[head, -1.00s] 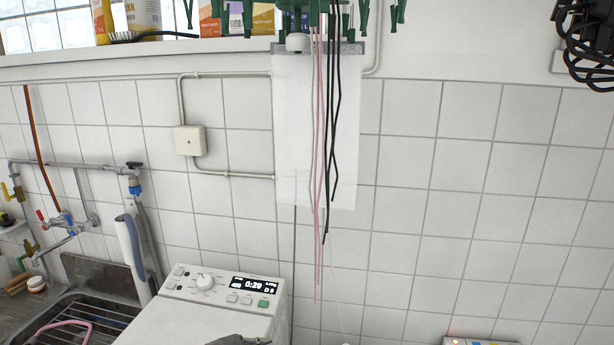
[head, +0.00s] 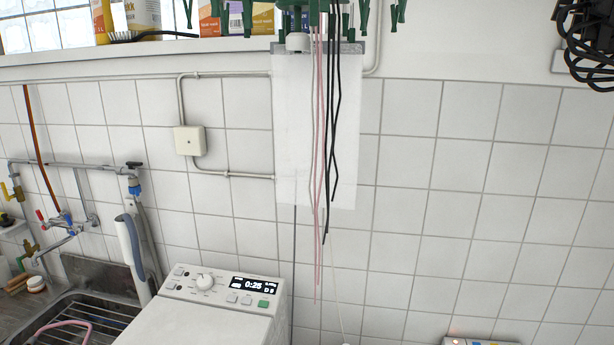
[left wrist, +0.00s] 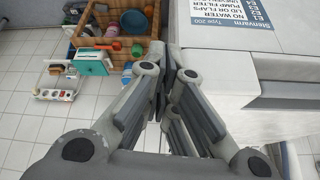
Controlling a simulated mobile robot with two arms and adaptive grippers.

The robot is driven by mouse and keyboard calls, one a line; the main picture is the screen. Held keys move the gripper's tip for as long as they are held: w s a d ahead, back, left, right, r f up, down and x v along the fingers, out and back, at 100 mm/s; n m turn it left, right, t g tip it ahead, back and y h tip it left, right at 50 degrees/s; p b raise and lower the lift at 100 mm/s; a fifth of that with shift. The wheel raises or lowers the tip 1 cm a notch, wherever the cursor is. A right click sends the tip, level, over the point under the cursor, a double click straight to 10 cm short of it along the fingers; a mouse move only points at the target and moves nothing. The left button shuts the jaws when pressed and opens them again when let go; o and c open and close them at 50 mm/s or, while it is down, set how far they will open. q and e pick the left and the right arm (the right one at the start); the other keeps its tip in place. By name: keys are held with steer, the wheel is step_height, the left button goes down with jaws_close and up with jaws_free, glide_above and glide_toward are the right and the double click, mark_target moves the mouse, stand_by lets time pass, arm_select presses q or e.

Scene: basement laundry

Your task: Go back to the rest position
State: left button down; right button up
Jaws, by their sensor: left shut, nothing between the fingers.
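My left gripper (left wrist: 165,82) shows in the left wrist view, its grey fingers together with nothing between them. It is beside a white boxy surface with a printed label (left wrist: 235,20), and the tiled floor (left wrist: 30,125) shows to the left. Whether it touches the white surface is hard to tell. Neither gripper shows in the head view now. My right gripper is in no view.
A washing machine (head: 205,320) stands by the tiled wall, left of it a sink (head: 75,318). Cords (head: 318,150) hang from a green rack above. A wooden crate (left wrist: 88,48) with toys and a small white rack (left wrist: 58,80) stand on the floor.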

arm_select(q)
steer(key=s+a+n+g+y, duration=0.1)
steer(key=s+a+n+g, duration=0.1)
steer(key=s+a, duration=0.3)
steer(key=s+d+f+g+b, duration=0.1)
steer(key=s+f, duration=0.1)
steer(key=f, duration=1.3)
steer(key=s+f, duration=0.2)
steer(key=f, duration=1.3)
steer(key=s+a+f+g, duration=0.1)
steer(key=s+a+f, duration=0.1)
steer(key=s+f, duration=1.2)
steer(key=shift+s+a+y+b, duration=0.3)
steer(key=shift+s+a, duration=0.05)
steer(key=shift+s, duration=0.55)
